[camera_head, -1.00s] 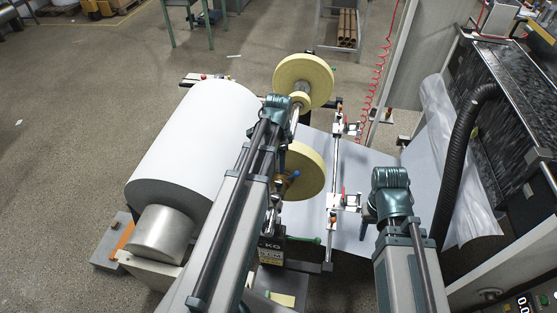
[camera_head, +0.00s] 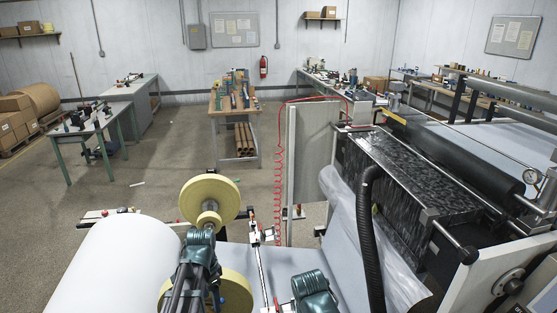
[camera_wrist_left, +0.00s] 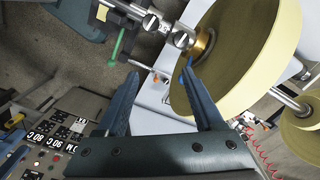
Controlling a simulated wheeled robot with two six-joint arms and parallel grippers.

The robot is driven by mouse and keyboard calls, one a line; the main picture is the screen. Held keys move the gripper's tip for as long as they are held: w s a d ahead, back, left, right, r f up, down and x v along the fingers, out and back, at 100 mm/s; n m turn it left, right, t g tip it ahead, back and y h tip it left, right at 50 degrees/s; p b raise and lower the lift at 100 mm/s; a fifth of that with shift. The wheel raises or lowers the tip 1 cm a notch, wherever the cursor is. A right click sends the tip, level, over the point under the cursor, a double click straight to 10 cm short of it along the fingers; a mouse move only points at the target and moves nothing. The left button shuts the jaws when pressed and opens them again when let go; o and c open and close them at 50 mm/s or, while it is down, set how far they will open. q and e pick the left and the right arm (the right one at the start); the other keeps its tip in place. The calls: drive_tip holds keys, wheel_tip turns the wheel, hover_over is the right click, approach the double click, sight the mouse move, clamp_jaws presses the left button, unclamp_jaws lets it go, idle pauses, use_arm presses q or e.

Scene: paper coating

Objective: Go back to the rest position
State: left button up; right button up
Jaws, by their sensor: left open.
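My left gripper (camera_wrist_left: 160,72) is open in the left wrist view, its two dark blue-grey fingers apart with nothing held between them. The right finger's tip lies close beside the brass hub (camera_wrist_left: 201,45) of a yellow roll (camera_wrist_left: 243,50); I cannot tell if they touch.
A large white paper roll (camera_head: 115,268) stands left of my left arm. Another yellow roll (camera_head: 209,199) is just beyond it. A black hose (camera_head: 366,235), plastic sheeting (camera_head: 341,215) and coating machine are at right. The floor (camera_head: 120,190) beyond the paper roll is mostly clear.

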use_arm(q)
drive_tip(key=s+d+f+n+b, duration=0.2)
drive_tip(key=s+d+f+b, duration=0.3)
drive_tip(key=d, duration=0.3)
drive_tip(key=s+d+f+n+y+b, duration=0.1)
drive_tip(key=s+d+f+n+b, duration=0.2)
drive_tip(key=s+d+f+b, duration=0.3)
drive_tip(key=s+d+f, duration=0.1)
drive_tip(key=d+f, duration=0.1)
drive_tip(key=d, duration=0.1)
drive_tip(key=shift+d+f+b, duration=0.25)
drive_tip(key=shift+f+b, duration=0.05)
use_arm(e)
wheel_tip(320, 180, down, 14)
